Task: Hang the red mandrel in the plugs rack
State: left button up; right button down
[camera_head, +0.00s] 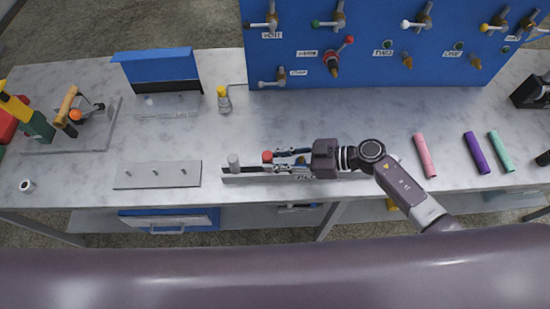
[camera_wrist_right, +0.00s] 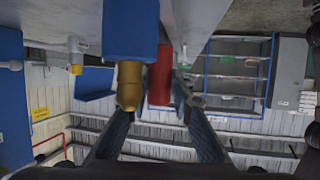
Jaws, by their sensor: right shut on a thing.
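The red mandrel (camera_head: 267,156) is at the fingertips of my right gripper (camera_head: 280,160), above or at the plugs rack (camera_head: 250,178) near the table's front edge. In the right wrist view the red mandrel (camera_wrist_right: 160,75) appears between the two fingers, and the right gripper (camera_wrist_right: 157,100) is shut on it. A blue piece with a gold end (camera_wrist_right: 130,85) shows close beside it, near the left finger. A grey plug (camera_head: 234,161) stands at the rack's left end. I cannot tell whether the mandrel touches the rack. My left gripper is not in view.
A grey plate with pegs (camera_head: 157,174) lies left of the rack. Pink (camera_head: 425,155), purple (camera_head: 476,152) and mint (camera_head: 501,151) cylinders lie to the right. A blue panel (camera_head: 370,60) with valves stands behind. The table between rack and panel is mostly clear.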

jog(key=shift+f, duration=0.35)
jog(key=c, duration=1.6)
grip_release()
jog(key=v, duration=1.2)
